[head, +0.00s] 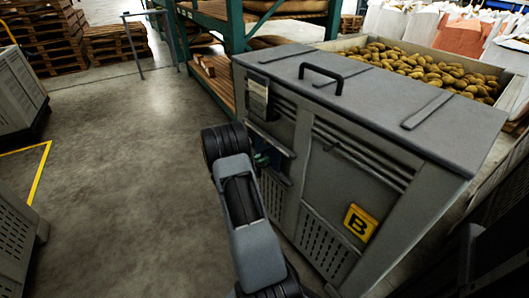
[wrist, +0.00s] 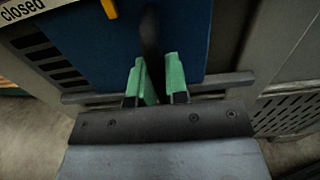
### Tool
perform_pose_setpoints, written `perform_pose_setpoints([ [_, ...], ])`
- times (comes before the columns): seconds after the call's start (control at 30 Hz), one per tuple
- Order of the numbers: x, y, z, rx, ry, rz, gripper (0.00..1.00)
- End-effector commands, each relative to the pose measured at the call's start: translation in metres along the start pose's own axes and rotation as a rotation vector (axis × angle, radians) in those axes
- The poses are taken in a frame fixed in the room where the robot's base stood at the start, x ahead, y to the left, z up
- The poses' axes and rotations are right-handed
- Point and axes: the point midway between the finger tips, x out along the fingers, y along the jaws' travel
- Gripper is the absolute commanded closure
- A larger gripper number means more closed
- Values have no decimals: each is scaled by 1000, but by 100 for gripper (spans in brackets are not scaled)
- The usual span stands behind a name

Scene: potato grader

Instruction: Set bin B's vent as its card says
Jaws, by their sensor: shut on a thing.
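Bin B (head: 300,225) is a grey ribbed bin with a lid and a yellow letter B plate (head: 360,222). A pale card (head: 257,97) hangs near its upper left corner; its writing is too small to read. In the wrist view, the vent's blue slide plate (wrist: 95,45) carries a dark upright handle (wrist: 151,35) and a small yellow mark (wrist: 109,8). A label reading "closed" (wrist: 22,10) shows at top left. My gripper (wrist: 155,75) has its green fingers shut on the handle. In the head view, my gripper (head: 262,160) is partly hidden by my wrist.
Dark slots (wrist: 45,55) lie left of the blue plate, and a grey rail (wrist: 225,83) runs below it. A crate of potatoes (head: 345,43) stands behind the bin. A green rack (head: 237,35) stands behind at left. Open floor (head: 120,170) lies left.

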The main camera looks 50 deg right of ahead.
Motion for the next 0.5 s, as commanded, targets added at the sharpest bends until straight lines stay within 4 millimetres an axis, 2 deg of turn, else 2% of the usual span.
perform_pose_setpoints([
  [0.5, 0, -40, 1, -3, 1, -3, 100],
])
